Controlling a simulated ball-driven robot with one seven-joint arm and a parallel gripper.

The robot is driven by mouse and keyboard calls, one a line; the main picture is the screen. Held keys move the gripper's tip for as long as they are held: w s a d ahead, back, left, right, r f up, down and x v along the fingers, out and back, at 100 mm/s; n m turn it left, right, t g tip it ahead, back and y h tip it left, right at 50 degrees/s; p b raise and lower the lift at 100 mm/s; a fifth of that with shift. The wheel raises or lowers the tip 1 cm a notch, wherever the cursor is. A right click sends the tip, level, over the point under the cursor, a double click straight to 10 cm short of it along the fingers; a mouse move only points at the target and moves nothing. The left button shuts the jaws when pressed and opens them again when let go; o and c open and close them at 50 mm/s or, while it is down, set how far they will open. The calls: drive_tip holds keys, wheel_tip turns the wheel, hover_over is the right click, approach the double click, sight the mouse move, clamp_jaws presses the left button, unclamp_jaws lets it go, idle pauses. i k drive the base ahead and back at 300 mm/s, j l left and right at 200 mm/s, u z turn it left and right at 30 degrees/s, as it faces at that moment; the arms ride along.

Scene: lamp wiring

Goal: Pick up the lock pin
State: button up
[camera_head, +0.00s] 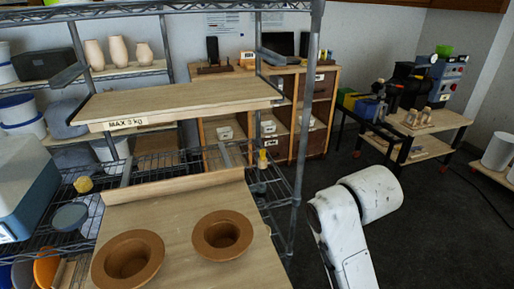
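A small upright item with a yellow top (262,159) stands at the right side of the wire shelf, close to the metal post. It may be the lock pin, but it is too small to tell for sure. My white arm shows at the lower right, to the right of the post and apart from this item. My gripper is not in view, so whether it is open or holds anything does not show.
A wooden board (188,205) carries two brown brimmed pots (222,234). Above it is a board marked MAX 3 kg (180,102). The metal post (304,140) stands between the shelf and my arm. A cooler box (25,185) is left. Dark floor (440,220) lies open at right.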

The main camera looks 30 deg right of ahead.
sight(262, 152)
drive_tip(key=i+l, duration=0.15)
drive_tip(key=i, duration=0.25)
drive_tip(key=i+l, duration=0.2)
drive_tip(key=i, duration=0.25)
drive_tip(key=i+l, duration=0.15)
drive_tip(key=i, duration=0.25)
